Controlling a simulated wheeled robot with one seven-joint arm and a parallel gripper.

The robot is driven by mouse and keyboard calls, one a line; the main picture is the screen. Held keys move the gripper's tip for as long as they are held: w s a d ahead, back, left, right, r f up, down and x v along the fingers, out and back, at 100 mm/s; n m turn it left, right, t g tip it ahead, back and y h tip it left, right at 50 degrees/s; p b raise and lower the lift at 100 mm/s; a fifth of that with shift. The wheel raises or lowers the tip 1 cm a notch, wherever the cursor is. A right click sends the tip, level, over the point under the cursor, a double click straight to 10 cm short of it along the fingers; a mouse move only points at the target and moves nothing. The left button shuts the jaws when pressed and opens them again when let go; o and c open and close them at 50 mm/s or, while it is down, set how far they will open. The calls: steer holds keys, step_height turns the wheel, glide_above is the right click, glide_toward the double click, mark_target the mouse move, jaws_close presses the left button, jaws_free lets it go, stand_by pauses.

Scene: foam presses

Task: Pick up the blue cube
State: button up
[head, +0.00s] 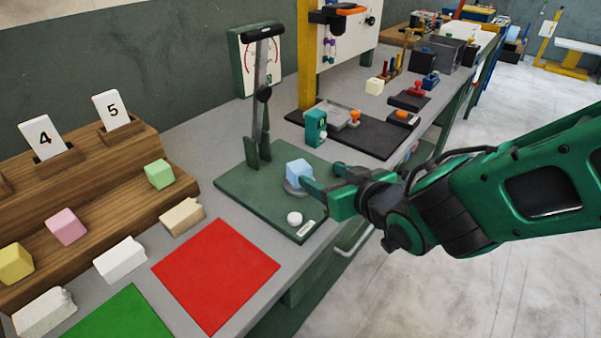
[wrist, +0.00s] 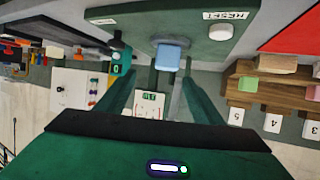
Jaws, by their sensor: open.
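The blue cube (head: 299,171) sits on a round grey pad (head: 293,188) on the dark green base plate (head: 237,184) of a press with a dial. My gripper (head: 325,180) reaches in from the right at low height, its jaws pointing at the cube. The fingers are apart and nothing is held between them. In the wrist view, which looks upside down, the cube (wrist: 168,57) shows just beyond the fingertips (wrist: 160,78), roughly in line with the gap. In the head view the near finger is close to the cube; I cannot tell whether it touches.
The press's upright lever (head: 262,100) stands behind the cube. A white button (head: 294,218) marked RESET lies in front. A teal device (head: 316,128) stands behind. A wooden step rack (head: 110,185) with coloured cubes and a red mat (head: 216,273) are at left.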

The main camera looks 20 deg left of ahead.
mark_target(302, 168)
steer(key=shift+s+a, duration=0.15)
steer(key=shift+a, duration=0.35)
steer(key=shift+x, duration=5.2)
steer(key=shift+f, duration=0.1)
steer(key=c, duration=1.2)
